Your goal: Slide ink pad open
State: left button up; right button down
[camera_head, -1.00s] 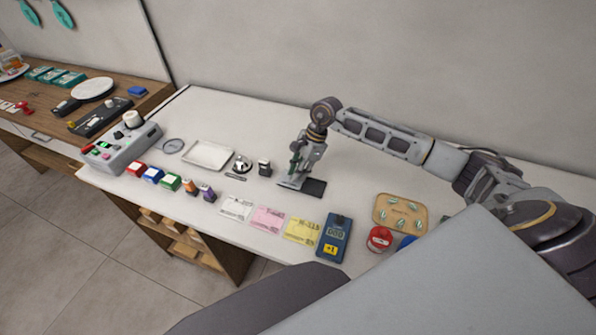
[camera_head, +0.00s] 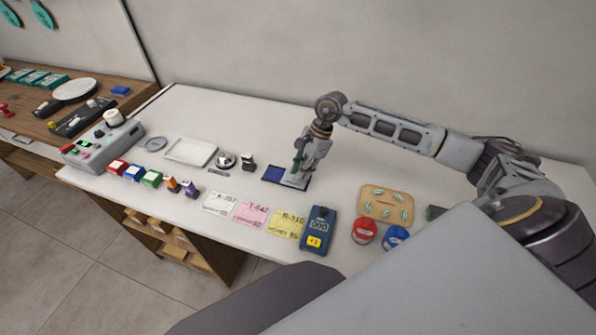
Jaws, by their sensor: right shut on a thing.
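The ink pad (camera_head: 274,173) lies on the white counter, with a dark blue pad surface showing on its left part. My right gripper (camera_head: 297,177) reaches down onto the right part of the ink pad and is shut on its lid. The fingers hide much of the lid; a dark edge shows around them. My left gripper is not in view.
A black-topped stamp (camera_head: 248,162), a silver bell (camera_head: 226,159) and a white tray (camera_head: 190,152) stand to the left. White, pink (camera_head: 250,211) and yellow slips (camera_head: 287,224) and a blue device (camera_head: 318,231) lie in front. The counter behind the pad is clear.

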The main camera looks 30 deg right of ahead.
jog(key=c, duration=1.8)
grip_release()
jog(key=shift+w, duration=0.1)
jog(key=o, duration=0.5)
jog(key=shift+c, duration=0.2)
jog(key=shift+v, duration=1.1)
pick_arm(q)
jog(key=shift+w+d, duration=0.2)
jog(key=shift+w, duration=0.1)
pick_arm(e)
jog(key=v, duration=1)
jog(key=shift+a+f, duration=0.1)
jog(key=shift+a, duration=0.05)
